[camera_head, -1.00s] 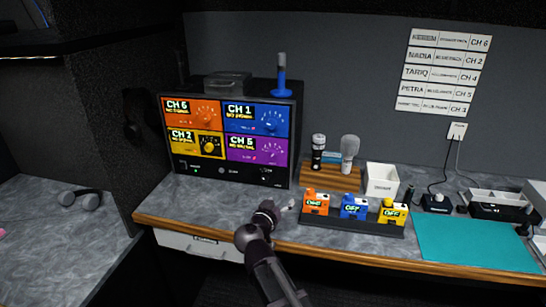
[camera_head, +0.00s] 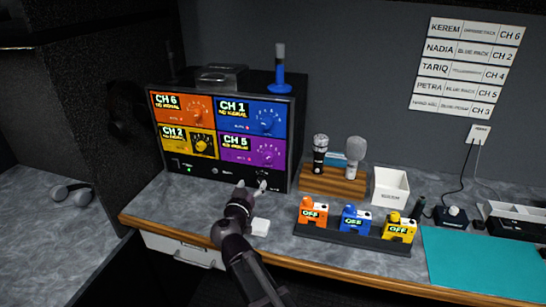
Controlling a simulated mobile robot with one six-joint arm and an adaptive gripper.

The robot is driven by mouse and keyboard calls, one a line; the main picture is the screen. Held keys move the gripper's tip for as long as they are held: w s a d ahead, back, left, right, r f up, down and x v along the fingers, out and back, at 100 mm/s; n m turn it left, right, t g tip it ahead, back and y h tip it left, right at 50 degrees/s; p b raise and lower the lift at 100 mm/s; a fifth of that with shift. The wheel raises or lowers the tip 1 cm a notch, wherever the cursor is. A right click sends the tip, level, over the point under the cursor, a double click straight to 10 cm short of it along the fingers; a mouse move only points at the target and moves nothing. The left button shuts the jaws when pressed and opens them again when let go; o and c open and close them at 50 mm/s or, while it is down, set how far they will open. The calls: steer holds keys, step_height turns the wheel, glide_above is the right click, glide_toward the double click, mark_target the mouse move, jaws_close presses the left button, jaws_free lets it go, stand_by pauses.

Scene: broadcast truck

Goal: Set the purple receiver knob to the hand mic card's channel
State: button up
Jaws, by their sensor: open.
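The receiver rack (camera_head: 175,168) has four coloured panels. The purple receiver (camera_head: 238,143) is at its lower right and reads CH 5; its round purple knob (camera_head: 268,153) is at the panel's right side. My gripper (camera_head: 262,186) is open and small in view, in front of and below the purple panel, apart from the knob as far as I can tell. The channel cards (camera_head: 466,68) on the wall end in CH 6, CH 2, CH 4, CH 5 and CH 3 from top to bottom. The small middle text is mostly too blurred to tell which is the hand mic's.
Two microphones (camera_head: 338,160) stand in a wooden holder right of the rack. Orange, blue and yellow packs (camera_head: 355,221) sit in a dark tray near the front edge. A white bin (camera_head: 390,187) and teal mat (camera_head: 480,262) lie further right. A white block (camera_head: 260,227) shows beside my wrist.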

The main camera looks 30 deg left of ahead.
mark_target(267, 158)
steer(key=shift+s+a, duration=0.1)
steer(key=shift+w, duration=0.3)
steer(key=x, duration=1.3)
steer(key=shift+w, duration=0.2)
jaws_close()
